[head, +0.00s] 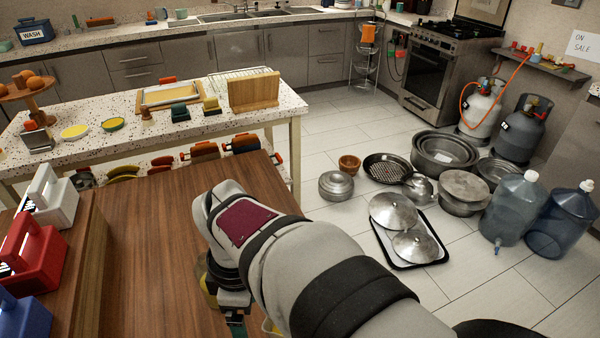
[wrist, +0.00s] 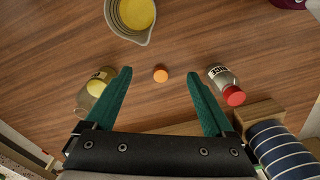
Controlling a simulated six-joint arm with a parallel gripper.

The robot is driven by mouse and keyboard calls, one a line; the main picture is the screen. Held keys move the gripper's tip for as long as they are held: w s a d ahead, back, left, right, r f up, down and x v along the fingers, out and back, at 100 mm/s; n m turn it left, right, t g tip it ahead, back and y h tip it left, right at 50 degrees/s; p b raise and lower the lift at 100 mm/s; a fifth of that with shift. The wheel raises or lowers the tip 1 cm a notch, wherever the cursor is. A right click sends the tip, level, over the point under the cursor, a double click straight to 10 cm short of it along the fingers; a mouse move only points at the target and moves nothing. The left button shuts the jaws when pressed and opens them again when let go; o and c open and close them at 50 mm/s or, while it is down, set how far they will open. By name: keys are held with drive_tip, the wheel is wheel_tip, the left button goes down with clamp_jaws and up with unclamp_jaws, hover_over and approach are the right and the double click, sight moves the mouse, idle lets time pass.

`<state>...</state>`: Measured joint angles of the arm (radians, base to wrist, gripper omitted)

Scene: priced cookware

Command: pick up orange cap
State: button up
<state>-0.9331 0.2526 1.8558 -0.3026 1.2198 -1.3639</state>
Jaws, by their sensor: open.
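In the wrist view a small round orange cap (wrist: 160,75) lies on the brown wooden table (wrist: 60,45). My gripper (wrist: 157,80) is open, with its two green fingers spread to the left and right of the cap. The cap lies between the fingertips in the picture, and neither finger touches it. I cannot tell how high the fingers are above the table. In the head view my arm hides the cap, and only part of my gripper (head: 236,322) shows below the arm.
In the wrist view a bottle (wrist: 95,88) lies beside the left finger. A red-capped bottle (wrist: 226,84) is beside the right finger. A grey bowl (wrist: 131,22) with yellow contents stands beyond the cap. A striped roll (wrist: 283,152) is at lower right. Bare table surrounds the cap.

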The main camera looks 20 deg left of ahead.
drive_tip(key=s+a+f+n, duration=0.3)
drive_tip(key=s+a+n, duration=0.1)
drive_tip(key=a+n, duration=0.35)
drive_tip(key=shift+m, duration=0.25)
drive_tip(key=f, duration=1)
drive_tip(key=s+a+f, duration=0.1)
drive_tip(key=f, duration=0.5)
drive_tip(key=shift+a, duration=0.1)
clamp_jaws()
